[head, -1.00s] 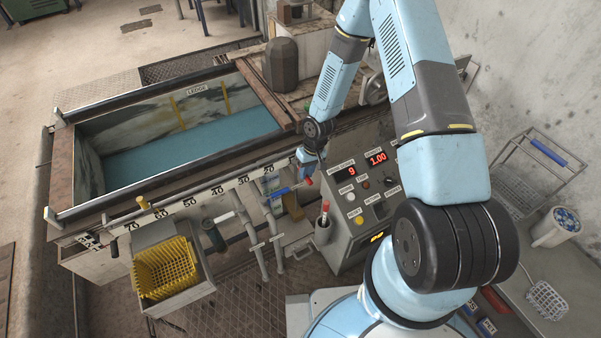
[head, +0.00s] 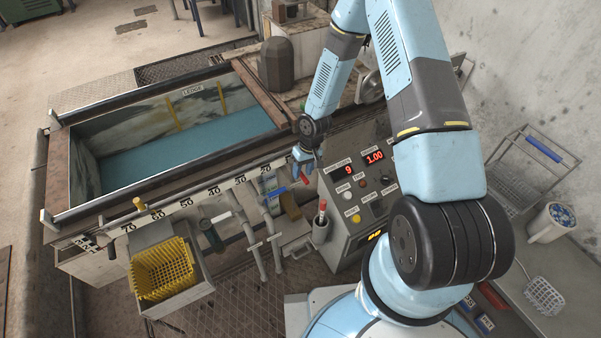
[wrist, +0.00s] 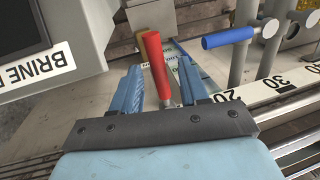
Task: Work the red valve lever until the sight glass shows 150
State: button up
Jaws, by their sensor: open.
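The red valve lever (wrist: 153,60) stands up between the two blue fingers of my gripper (wrist: 165,84) in the wrist view. The fingers are open, with a gap visible on each side of the lever. In the head view my gripper (head: 306,163) is at the tank's front edge, left of the control panel, and the red lever's tip (head: 305,179) shows just below it. I cannot make out the sight glass or its reading in either view.
A blue-handled lever (wrist: 228,38) is to the right of the red one in the wrist view. The control panel (head: 348,195) is close on the right, with displays reading 9 and 1.00. The tank (head: 52,185), a yellow basket (head: 162,268) and upright pipes (head: 248,240) are to the left.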

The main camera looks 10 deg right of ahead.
notch_tip(320, 180, up, 13)
jog(key=d, duration=0.2)
jog(key=shift+w+d+f, duration=0.15)
jog(key=shift+w+d, duration=0.05)
jog(key=shift+w, duration=0.25)
jog(key=s+d+r+m+t+h, duration=0.1)
jog(key=d+r, duration=0.2)
jog(key=r, duration=0.6)
jog(key=s+d+r+t+h, duration=0.1)
jog(key=s+d+r, duration=0.15)
jog(key=r, duration=0.65)
jog(key=d+r+m+t+h, duration=0.1)
jog(key=d+r, duration=0.3)
jog(key=r, duration=0.5)
jog(key=s+d+r+m+t, duration=0.1)
jog(key=s+d+r, duration=0.1)
jog(key=s+r, duration=0.6)
jog(key=s+d+r+m+t+y, duration=0.1)
jog(key=s+r+t, duration=0.1)
jog(key=s+r, duration=0.7)
jog(key=s, duration=0.3)
jog(key=shift+s+d+r+m, duration=0.25)
jog(key=shift+s+d+m, duration=0.05)
jog(key=shift+s+d, duration=0.1)
